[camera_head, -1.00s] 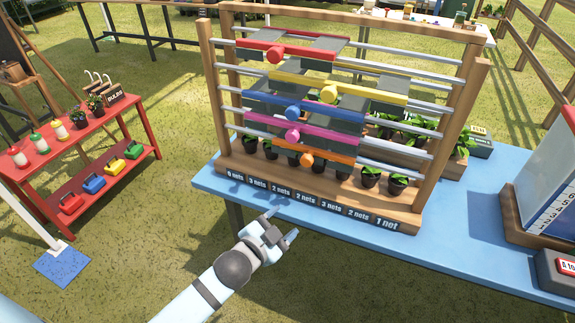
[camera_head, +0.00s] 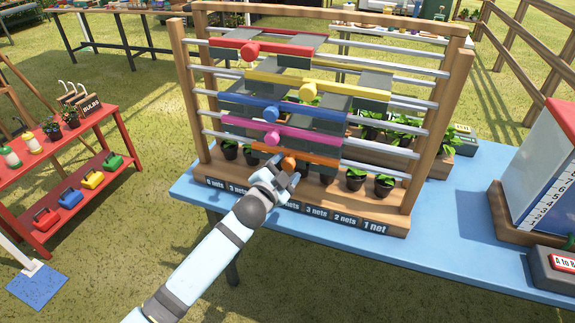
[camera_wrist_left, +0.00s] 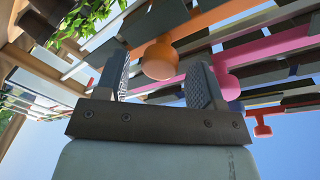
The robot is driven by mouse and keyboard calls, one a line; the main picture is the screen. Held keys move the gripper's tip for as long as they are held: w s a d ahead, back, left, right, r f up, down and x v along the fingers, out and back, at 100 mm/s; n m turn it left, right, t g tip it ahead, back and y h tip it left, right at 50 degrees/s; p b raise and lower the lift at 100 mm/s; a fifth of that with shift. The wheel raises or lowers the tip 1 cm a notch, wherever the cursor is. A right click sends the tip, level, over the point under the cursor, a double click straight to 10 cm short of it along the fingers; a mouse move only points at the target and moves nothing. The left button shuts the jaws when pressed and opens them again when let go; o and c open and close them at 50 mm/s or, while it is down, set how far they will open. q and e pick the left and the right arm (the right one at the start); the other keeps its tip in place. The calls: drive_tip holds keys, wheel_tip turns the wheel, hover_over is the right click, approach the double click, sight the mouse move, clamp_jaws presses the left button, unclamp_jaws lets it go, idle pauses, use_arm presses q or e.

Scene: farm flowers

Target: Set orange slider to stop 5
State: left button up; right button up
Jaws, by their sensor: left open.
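The orange slider (camera_head: 315,158) is on the lowest rail of the wooden rack, with its round orange knob (camera_head: 289,163) facing me. My left gripper (camera_head: 283,176) is just in front of and slightly below the knob. In the left wrist view the orange knob (camera_wrist_left: 160,60) sits between the two open fingers of my left gripper (camera_wrist_left: 160,85), near their tips. I cannot tell whether either finger touches it. The label strip (camera_head: 344,218) along the rack's base reads in nets; my left gripper and arm hide some middle labels. My right gripper is not in view.
Above are the pink (camera_head: 240,126), blue (camera_head: 245,103), yellow (camera_head: 340,91) and red (camera_head: 285,49) sliders; the pink knob (camera_wrist_left: 222,80) is close beside my right-hand finger in the wrist view. Potted seedlings (camera_head: 384,184) stand behind the lowest rail. A blue table (camera_head: 460,235) carries the rack.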

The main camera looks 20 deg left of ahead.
use_arm(q)
drive_tip(key=shift+w+d, duration=0.15)
drive_tip(key=shift+w, duration=0.7)
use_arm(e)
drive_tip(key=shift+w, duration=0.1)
use_arm(q)
drive_tip(key=shift+c, duration=0.4)
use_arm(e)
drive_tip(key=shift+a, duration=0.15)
